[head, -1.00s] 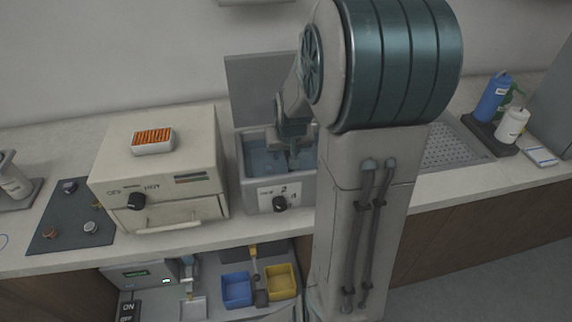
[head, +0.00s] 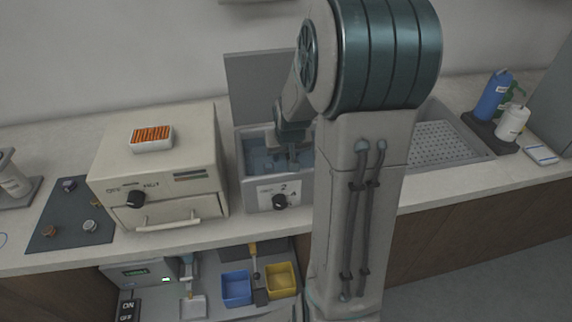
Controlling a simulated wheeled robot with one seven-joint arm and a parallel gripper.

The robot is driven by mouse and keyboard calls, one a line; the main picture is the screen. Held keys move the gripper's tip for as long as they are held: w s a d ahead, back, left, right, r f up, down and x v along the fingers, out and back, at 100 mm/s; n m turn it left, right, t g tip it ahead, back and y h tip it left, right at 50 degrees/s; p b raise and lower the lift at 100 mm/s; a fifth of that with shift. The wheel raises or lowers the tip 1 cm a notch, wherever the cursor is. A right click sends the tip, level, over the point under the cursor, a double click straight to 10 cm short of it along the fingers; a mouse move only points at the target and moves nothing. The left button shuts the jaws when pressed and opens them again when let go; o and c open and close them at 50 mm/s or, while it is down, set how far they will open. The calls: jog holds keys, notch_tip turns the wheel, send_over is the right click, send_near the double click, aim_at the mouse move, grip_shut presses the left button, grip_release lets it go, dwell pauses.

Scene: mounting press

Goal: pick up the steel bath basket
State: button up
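My gripper (head: 291,152) reaches down into the opening of a grey water bath (head: 265,199) with a raised lid (head: 262,88) behind it. The gripper is small and dark in this view, and I cannot make out whether its fingers are open or shut. Bluish water or inner wall shows around it. I cannot clearly make out the steel basket; it may be in the bath, hidden by the gripper and my arm. My arm also covers the bath's right side.
A cream oven (head: 170,190) with an orange-filled rack (head: 151,138) on top stands left of the bath. A perforated drainer (head: 440,143) and bottles (head: 492,97) are to the right. Blue (head: 237,288) and yellow (head: 282,279) bins lie below the counter.

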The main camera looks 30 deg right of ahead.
dwell(0.3)
grip_shut()
